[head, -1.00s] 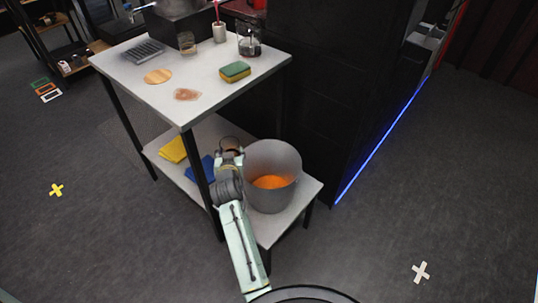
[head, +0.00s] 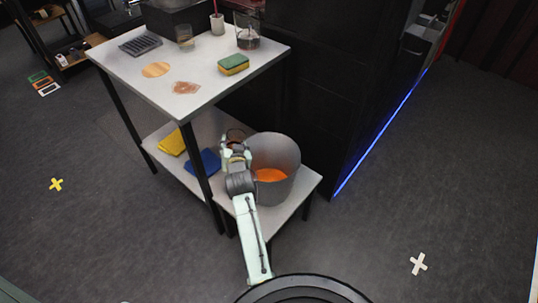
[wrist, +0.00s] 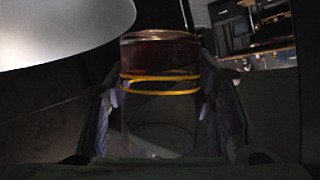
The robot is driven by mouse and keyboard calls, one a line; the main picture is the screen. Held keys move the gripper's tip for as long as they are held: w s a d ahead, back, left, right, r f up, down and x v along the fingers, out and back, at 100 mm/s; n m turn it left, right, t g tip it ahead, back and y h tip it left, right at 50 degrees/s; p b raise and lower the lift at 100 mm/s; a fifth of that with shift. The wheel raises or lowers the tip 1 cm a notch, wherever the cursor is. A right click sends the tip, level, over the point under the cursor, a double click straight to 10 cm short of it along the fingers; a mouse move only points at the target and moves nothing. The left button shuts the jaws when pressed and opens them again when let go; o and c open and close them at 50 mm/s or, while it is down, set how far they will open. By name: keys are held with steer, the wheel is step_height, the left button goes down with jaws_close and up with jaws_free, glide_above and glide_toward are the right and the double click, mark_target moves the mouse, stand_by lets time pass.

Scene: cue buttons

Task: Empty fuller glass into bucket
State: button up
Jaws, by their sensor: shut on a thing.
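My gripper (head: 235,143) is shut on a clear glass (wrist: 160,120) with yellow bands around it. The wrist view shows dark liquid at the glass's far end, and the fingers close on both sides of its wall. In the head view the glass (head: 234,135) is small, partly covered by my gripper, beside the left rim of the bucket. The grey bucket (head: 285,150) stands upright on the lower shelf with orange stuff inside. A pale curved surface at upper left in the wrist view may be the bucket. I cannot tell the glass's exact tilt.
The upper tabletop (head: 200,85) overhangs the lower shelf to the left, and its black leg (head: 196,165) stands close to my arm. A beaker of dark liquid (head: 247,38), a small glass (head: 185,38) and a sponge (head: 233,64) sit on top. Blue (head: 204,162) and yellow (head: 172,141) cloths lie below.

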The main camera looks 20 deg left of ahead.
steer(key=shift+w+d+f+m+y, duration=0.1)
steer(key=shift+w+d+m+y, duration=0.1)
steer(key=shift+d+m+y, duration=0.15)
steer(key=shift+w+d+r+m+y, duration=0.2)
steer(key=shift+d+r+m+y, duration=0.05)
steer(key=shift+d+r+m, duration=0.25)
steer(key=shift+w+d+f+m+b, duration=0.15)
steer(key=shift+f+m+b, duration=0.1)
steer(key=shift+f+b, duration=0.35)
steer(key=shift+w+d+f+m+y+b, duration=0.15)
steer(key=shift+d+m+y+b, duration=0.2)
steer(key=shift+b, duration=0.45)
steer(key=shift+m+y+b, duration=0.75)
steer(key=shift+m+b, duration=0.2)
steer(key=shift+b, duration=0.05)
steer(key=shift+r, duration=0.3)
steer(key=shift+f+m+b, duration=0.25)
steer(key=shift+m+b, duration=0.35)
steer(key=shift+b, duration=0.35)
steer(key=shift+m+y+b, duration=0.35)
steer(key=shift+m+y, duration=0.05)
steer(key=shift+y, duration=0.1)
steer(key=shift+d+r+m+y+b, duration=0.1)
steer(key=shift+r+m+y+b, duration=0.3)
steer(key=shift+m, duration=0.3)
